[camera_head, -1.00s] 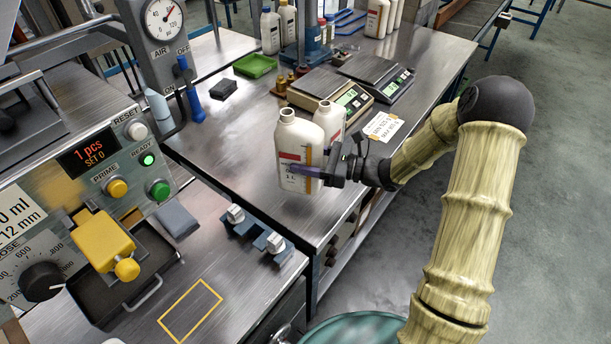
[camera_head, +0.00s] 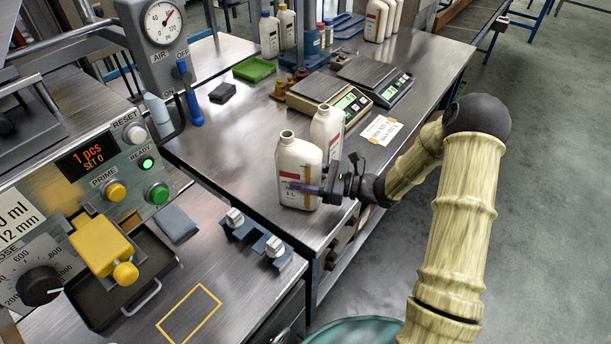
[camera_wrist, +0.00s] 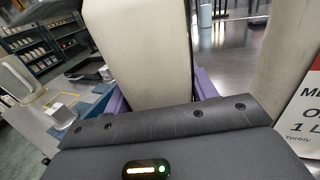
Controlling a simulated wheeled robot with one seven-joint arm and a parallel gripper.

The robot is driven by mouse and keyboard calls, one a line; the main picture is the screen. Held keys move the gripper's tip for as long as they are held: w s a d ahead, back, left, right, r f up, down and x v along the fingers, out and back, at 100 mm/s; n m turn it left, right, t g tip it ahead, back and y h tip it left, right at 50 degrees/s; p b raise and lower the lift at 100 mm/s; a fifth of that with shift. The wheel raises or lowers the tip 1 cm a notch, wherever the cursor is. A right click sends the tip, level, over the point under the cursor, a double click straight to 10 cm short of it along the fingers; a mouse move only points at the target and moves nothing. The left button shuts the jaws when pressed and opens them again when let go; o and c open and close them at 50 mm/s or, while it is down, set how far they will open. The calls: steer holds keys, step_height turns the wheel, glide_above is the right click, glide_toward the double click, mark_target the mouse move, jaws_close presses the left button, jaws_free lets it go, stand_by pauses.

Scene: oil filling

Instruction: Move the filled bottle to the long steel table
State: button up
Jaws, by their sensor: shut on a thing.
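My gripper (camera_head: 308,189) is shut on a white bottle (camera_head: 299,160) with an open neck and a red-and-orange label. Its purple fingers (camera_wrist: 160,98) lie on both sides of the bottle's pale body (camera_wrist: 140,45) in the wrist view. The bottle is upright over the near end of a long steel table (camera_head: 235,140). I cannot tell whether its base touches the top. A second white bottle (camera_head: 327,128) stands close behind it, and a labelled bottle (camera_wrist: 290,60) shows at the right in the wrist view.
Two scales (camera_head: 330,92) and a paper card (camera_head: 381,130) lie beyond the bottles. A green tray (camera_head: 254,69), a dark block (camera_head: 222,92) and more bottles (camera_head: 376,20) stand further back. The filling station (camera_head: 95,190) and a blue fixture (camera_head: 252,235) are at left and front.

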steer(key=o, duration=1.7)
steer(key=v, duration=1.2)
steer(key=shift+b, duration=0.35)
steer(key=shift+s, duration=0.1)
